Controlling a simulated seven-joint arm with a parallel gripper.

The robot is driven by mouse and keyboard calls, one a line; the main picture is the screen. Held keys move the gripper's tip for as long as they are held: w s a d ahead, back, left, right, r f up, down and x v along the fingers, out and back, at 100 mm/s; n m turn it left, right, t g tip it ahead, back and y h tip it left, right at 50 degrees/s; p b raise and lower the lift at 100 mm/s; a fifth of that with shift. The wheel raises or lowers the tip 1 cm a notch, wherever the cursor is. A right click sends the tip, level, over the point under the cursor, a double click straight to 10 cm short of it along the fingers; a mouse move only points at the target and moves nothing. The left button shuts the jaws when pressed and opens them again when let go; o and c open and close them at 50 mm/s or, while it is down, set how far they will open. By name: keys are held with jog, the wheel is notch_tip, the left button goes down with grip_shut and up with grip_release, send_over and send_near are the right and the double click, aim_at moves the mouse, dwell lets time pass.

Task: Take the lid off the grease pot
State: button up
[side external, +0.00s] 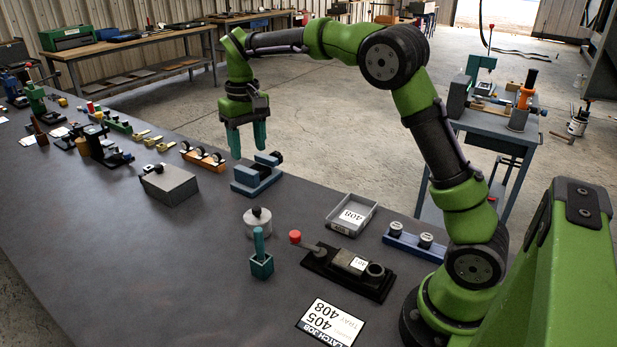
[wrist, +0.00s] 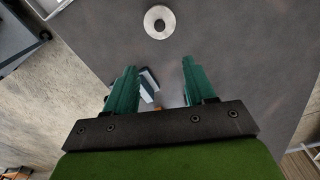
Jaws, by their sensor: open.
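The grease pot (side external: 258,227) appears to be the short pale round pot on the bench, left of the grey tray. Its lid (side external: 258,214) sits on top with a dark round knob. A pale round thing with a darker centre, likely this pot (wrist: 151,22), shows at the top of the wrist view. My gripper (side external: 248,152) has two teal fingers pointing down, open and empty. It hangs above and behind the blue fixture, well apart from the pot. The open fingers also frame the lower wrist view (wrist: 159,66).
A blue fixture (side external: 257,178) stands below my gripper. A teal block with an upright handle (side external: 261,265) stands in front of the pot. A black lever fixture (side external: 348,273), grey tray (side external: 351,227) and blue holder (side external: 413,247) are to the right. A grey box (side external: 169,186) stands left.

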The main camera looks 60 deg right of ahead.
aim_at(256, 208)
jog(key=f, duration=1.6)
jog(key=shift+s+a, duration=0.15)
jog(key=shift+s, duration=0.2)
jog(key=shift+c, duration=0.3)
grip_shut()
